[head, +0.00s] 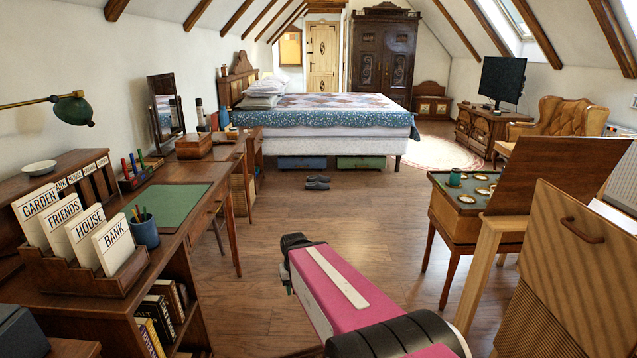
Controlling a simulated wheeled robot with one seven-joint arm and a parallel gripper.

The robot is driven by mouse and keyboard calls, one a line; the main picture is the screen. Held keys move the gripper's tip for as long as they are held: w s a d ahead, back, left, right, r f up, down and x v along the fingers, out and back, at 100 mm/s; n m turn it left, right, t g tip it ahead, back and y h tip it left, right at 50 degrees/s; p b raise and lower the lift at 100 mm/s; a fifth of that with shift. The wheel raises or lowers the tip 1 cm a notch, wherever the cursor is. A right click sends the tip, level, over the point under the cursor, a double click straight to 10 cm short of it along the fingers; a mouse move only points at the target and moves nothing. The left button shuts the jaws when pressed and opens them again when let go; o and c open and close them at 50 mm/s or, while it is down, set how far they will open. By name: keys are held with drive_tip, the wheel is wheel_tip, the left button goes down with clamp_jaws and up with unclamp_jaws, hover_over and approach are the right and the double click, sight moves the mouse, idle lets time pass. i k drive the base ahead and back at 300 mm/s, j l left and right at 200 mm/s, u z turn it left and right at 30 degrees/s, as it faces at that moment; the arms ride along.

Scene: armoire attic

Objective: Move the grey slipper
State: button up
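A pair of small grey slippers (317,183) lies on the wooden floor in front of the bed, side by side. They are too small in the head view to tell much detail. My arm, pink and black, reaches forward from the bottom of the view over the floor, well short of the slippers. Its far visible end is a dark joint near the middle of the view. My gripper's fingers do not show.
A bed (320,143) stands beyond the slippers, with a blue box (301,163) and a green box (361,163) under it. A desk (160,225) runs along the left. A small table (455,222) stands right. The floor between is clear.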

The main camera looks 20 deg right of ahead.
sight(317, 178)
drive_tip(key=i+l+z, duration=0.25)
drive_tip(key=i, duration=0.55)
drive_tip(key=i+l+z, duration=0.15)
drive_tip(key=i+z, duration=0.15)
drive_tip(key=i, duration=0.45)
drive_tip(key=i+u, duration=0.1)
drive_tip(key=i, duration=1.7)
drive_tip(key=i+z, duration=0.3)
drive_tip(key=i, duration=0.25)
drive_tip(key=i+z, duration=0.35)
drive_tip(key=i, duration=0.2)
drive_tip(key=i+j+z, duration=0.3)
drive_tip(key=i, duration=0.2)
drive_tip(key=i+l, duration=0.2)
drive_tip(key=i, duration=0.25)
drive_tip(key=i+l, duration=0.25)
drive_tip(key=i, duration=0.25)
drive_tip(key=i+l+u, duration=0.9)
drive_tip(key=l+u, duration=0.15)
drive_tip(key=i+l+u, duration=0.25)
drive_tip(key=l, duration=0.25)
drive_tip(key=l+u, duration=0.25)
drive_tip(key=i+l, duration=0.05)
drive_tip(key=l, duration=0.1)
